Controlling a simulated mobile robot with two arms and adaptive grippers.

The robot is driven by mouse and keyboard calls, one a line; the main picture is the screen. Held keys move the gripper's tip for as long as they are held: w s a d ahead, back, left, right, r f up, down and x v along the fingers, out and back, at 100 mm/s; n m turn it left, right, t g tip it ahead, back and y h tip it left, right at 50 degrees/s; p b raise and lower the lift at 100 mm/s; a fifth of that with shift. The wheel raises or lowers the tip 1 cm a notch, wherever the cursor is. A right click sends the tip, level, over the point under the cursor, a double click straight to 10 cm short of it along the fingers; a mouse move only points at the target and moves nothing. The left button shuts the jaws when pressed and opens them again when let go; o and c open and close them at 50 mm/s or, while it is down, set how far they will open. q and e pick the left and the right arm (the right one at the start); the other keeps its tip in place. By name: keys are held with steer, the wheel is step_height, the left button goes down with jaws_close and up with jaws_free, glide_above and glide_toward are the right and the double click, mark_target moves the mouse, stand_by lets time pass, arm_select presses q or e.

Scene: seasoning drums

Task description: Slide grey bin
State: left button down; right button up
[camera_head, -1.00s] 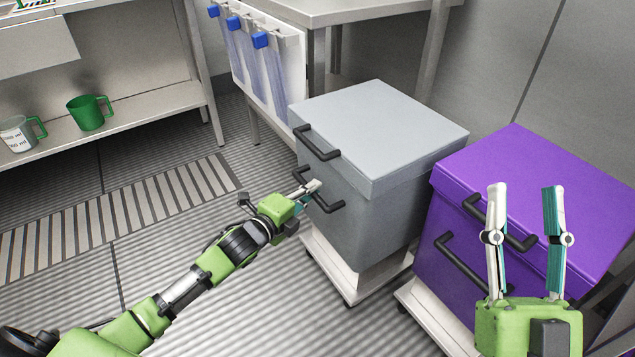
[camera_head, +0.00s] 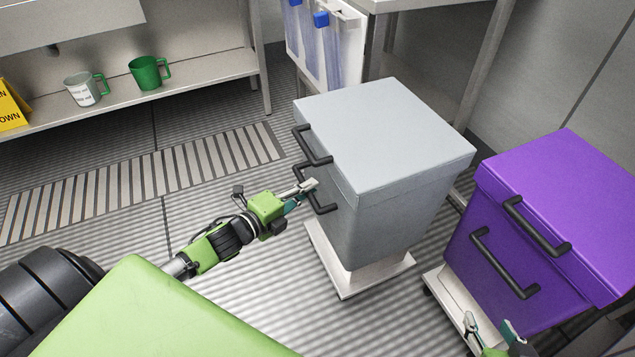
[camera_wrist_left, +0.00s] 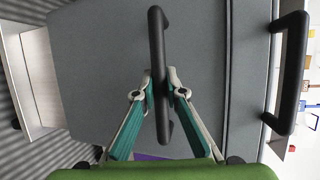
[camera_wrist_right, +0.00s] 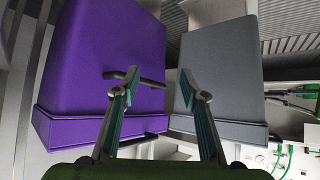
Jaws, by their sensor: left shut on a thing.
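The grey bin (camera_head: 375,215), with a flat grey lid (camera_head: 385,130), stands on a white wheeled base (camera_head: 350,277). It has two black handles on its front. My left gripper (camera_head: 308,188) is at the lower handle. In the left wrist view its fingers (camera_wrist_left: 161,85) are closed around the lower black handle (camera_wrist_left: 156,35), with the upper handle (camera_wrist_left: 289,75) off to the right. My right gripper (camera_head: 491,328) is low at the picture's bottom edge, in front of the purple bin (camera_head: 465,235). In the right wrist view its fingers (camera_wrist_right: 155,88) are apart and hold nothing.
The purple bin's white base (camera_head: 450,297) is right of the grey bin, with a gap between the bins. A metal table (camera_head: 400,5) stands behind. A shelf (camera_head: 200,83) with a green jug (camera_head: 148,74) is at back left. Ribbed floor (camera_head: 250,300) lies open in front.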

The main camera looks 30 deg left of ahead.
arm_select(q)
steer(key=shift+s+a+f, duration=0.25)
steer(key=shift+s+a, duration=0.15)
arm_select(e)
steer(key=shift+s+d+f+g, duration=0.2)
steer(key=shift+s+f+g, duration=0.2)
steer(key=shift+s+f, duration=0.2)
arm_select(q)
steer(key=c, duration=2)
jaws_free()
steer(key=shift+c, duration=0.2)
steer(key=shift+r, duration=0.15)
arm_select(e)
steer(key=shift+s+a+r, duration=0.1)
arm_select(q)
steer(key=v, duration=1.2)
